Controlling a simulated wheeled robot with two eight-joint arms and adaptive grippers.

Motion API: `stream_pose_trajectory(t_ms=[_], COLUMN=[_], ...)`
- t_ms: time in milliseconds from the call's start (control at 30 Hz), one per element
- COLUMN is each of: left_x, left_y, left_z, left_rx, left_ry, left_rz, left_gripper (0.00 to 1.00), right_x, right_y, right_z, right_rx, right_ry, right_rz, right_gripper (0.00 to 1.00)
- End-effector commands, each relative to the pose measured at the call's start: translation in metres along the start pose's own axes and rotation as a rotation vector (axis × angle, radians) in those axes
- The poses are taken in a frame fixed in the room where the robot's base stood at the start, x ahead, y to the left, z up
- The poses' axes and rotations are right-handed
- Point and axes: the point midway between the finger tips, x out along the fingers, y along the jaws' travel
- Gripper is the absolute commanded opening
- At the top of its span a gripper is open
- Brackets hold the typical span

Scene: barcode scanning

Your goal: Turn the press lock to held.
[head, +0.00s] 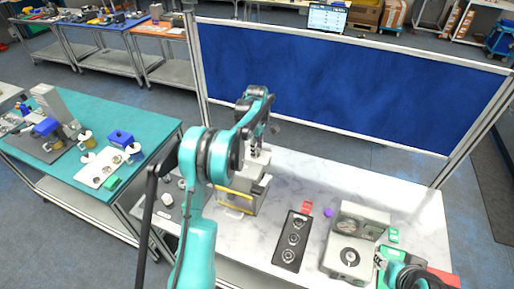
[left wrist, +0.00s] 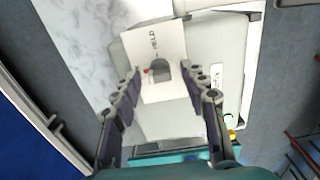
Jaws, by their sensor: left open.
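The press (head: 238,197), a grey and white machine with a yellow-edged base, stands on the white table, partly hidden by my left arm. In the left wrist view its white lock plate (left wrist: 163,42) carries lettering that looks like HELD. A grey lock knob (left wrist: 163,75) sits on the plate, with a small red mark at its left. My left gripper (left wrist: 164,78) is open, its fingers on either side of the knob; I cannot tell if they touch it. In the head view it is at the press top. Part of my right arm shows at the lower right; its jaws are unclear.
A black tray with round fittings (head: 291,241), a red block (head: 307,207), a purple piece (head: 328,212) and a grey device with dials (head: 352,245) are right of the press. A blue partition (head: 350,85) stands behind. A teal table (head: 85,150) is at left.

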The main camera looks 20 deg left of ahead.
Motion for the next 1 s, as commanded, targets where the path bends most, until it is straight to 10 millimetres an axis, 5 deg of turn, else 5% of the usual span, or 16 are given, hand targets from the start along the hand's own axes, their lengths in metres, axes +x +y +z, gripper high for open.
stream_pose_trajectory(t_ms=[100,267,300,667,1000], left_x=[0.0,0.0,0.0,0.0,0.002], left_y=[0.0,0.0,0.0,0.0,0.0], left_z=[0.0,0.0,0.0,0.0,0.0], left_rx=[0.0,0.0,0.0,0.036,0.251], left_ry=[0.0,0.0,0.0,0.0,0.0], left_rz=[0.0,0.0,0.0,0.001,0.001], left_gripper=[0.44,0.02,0.0,0.0,0.0], right_x=[0.0,0.0,0.0,0.003,0.017], right_y=[0.0,0.0,0.0,0.0,0.0], right_z=[0.0,0.0,0.0,0.002,0.012], right_rx=[0.0,0.0,0.0,0.0,0.0], right_ry=[0.0,0.0,0.0,0.0,0.0], right_rz=[0.0,0.0,0.0,0.0,0.0], right_gripper=[0.4,0.4,0.4,0.4,0.4])
